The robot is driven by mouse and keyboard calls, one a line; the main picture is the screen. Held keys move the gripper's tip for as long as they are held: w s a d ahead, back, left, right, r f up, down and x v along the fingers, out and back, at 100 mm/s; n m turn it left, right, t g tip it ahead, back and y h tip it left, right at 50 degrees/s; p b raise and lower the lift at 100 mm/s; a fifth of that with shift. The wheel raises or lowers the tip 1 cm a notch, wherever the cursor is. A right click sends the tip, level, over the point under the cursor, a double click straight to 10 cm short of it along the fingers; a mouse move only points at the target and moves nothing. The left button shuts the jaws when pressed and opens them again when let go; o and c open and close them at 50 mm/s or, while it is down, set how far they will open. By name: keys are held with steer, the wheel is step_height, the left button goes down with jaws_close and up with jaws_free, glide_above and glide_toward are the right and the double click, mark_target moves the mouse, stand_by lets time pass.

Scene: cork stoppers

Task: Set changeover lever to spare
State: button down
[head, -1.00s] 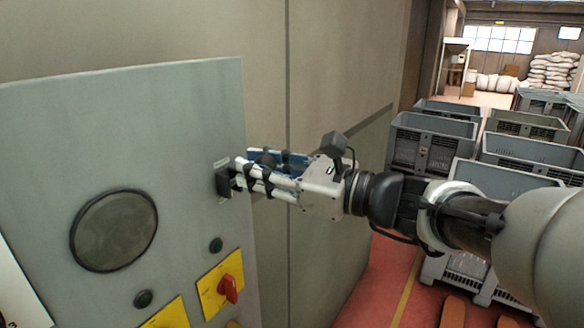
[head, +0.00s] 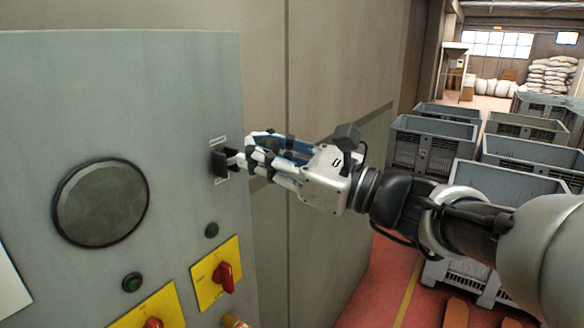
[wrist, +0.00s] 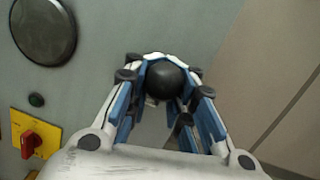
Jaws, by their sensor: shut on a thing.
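The changeover lever's black mount (head: 219,161) sits near the right edge of the grey panel (head: 190,95), between two small labels too small to read. The lever's black ball knob (wrist: 167,80) shows in the wrist view, between my fingers. My gripper (head: 243,158) comes from the right and is shut on the knob, its fingertips close to the mount. It also shows in the wrist view (wrist: 166,66). In the head view the fingers hide most of the lever, so I cannot tell its exact setting.
A large round dark disc (head: 100,203) is to the left on the panel. Below the lever are a dark green button (head: 211,230) and a red rotary switch (head: 226,277) on a yellow plate. A beige cabinet wall (head: 335,60) stands behind; grey crates (head: 435,140) stand at right.

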step_height(320, 180, down, 7)
steer(key=t+y+b, duration=0.1)
steer(key=y+b, duration=0.1)
steer(key=b, duration=0.9)
steer(key=shift+d+f+y+b, duration=0.15)
steer(key=shift+y+b, duration=0.15)
steer(key=shift+b, duration=0.1)
stand_by(0.5)
steer(key=c, duration=1.8)
jaws_free()
steer(key=shift+c, duration=0.2)
steer(key=shift+o, duration=1.4)
steer(key=shift+w+a, duration=0.1)
steer(key=shift+a, duration=0.1)
steer(key=shift+o, duration=0.6)
steer(key=shift+d+r+n, duration=0.15)
steer(key=shift+r+n, duration=0.1)
steer(key=shift+n, duration=0.05)
